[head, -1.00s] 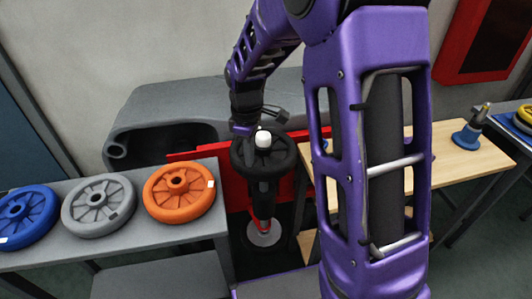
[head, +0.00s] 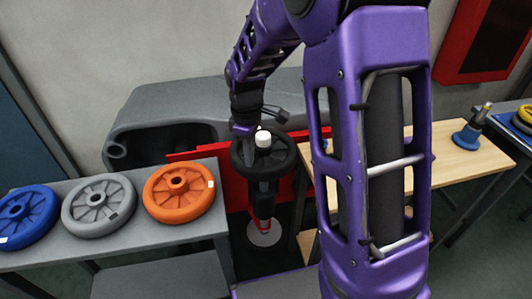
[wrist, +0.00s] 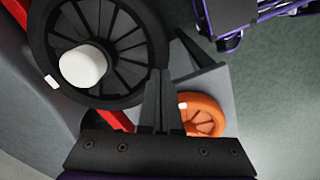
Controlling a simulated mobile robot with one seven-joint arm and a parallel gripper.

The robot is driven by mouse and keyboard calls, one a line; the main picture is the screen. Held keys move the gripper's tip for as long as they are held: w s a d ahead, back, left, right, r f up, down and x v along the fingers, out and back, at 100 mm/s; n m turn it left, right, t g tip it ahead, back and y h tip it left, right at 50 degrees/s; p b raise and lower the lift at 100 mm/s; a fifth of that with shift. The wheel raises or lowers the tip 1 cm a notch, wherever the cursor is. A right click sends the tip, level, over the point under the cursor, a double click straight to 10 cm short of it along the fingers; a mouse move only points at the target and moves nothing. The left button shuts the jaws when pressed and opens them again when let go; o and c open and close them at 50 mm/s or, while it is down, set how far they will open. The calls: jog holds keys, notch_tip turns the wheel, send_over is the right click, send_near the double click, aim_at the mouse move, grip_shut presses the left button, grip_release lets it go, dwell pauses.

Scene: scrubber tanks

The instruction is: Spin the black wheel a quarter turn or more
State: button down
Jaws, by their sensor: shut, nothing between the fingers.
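The black wheel (head: 284,158) lies roughly flat on top of an upright dark post, with a white cap (head: 263,139) at its hub. In the wrist view the spoked wheel (wrist: 122,42) fills the upper left, with the white cap (wrist: 83,66) and a small white tag (wrist: 51,81) on its rim. My gripper (head: 246,155) is at the wheel's left side in the head view. In the wrist view my gripper's fingers (wrist: 161,78) are together and empty, overlapping the rim's edge. I cannot tell whether they touch it.
An orange wheel (head: 179,195), a grey wheel (head: 99,206) and a blue wheel (head: 27,216) lie on the grey bench (head: 135,240) at left. A wooden table (head: 455,158) with a blue-based cone (head: 470,132) stands at right. A red panel (head: 208,153) is behind the black wheel.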

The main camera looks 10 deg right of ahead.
aim_at(275, 168)
jog(key=shift+f, duration=0.6)
jog(key=shift+d, duration=0.1)
jog(key=shift+s+d+r, duration=0.1)
jog(key=shift+s+d, duration=0.4)
jog(key=shift+d, duration=0.4)
jog(key=shift+s+d, duration=0.25)
jog(key=shift+d, duration=0.8)
jog(key=shift+d+f+p, duration=0.2)
jog(key=shift+d+p, duration=0.15)
jog(key=shift+d, duration=0.75)
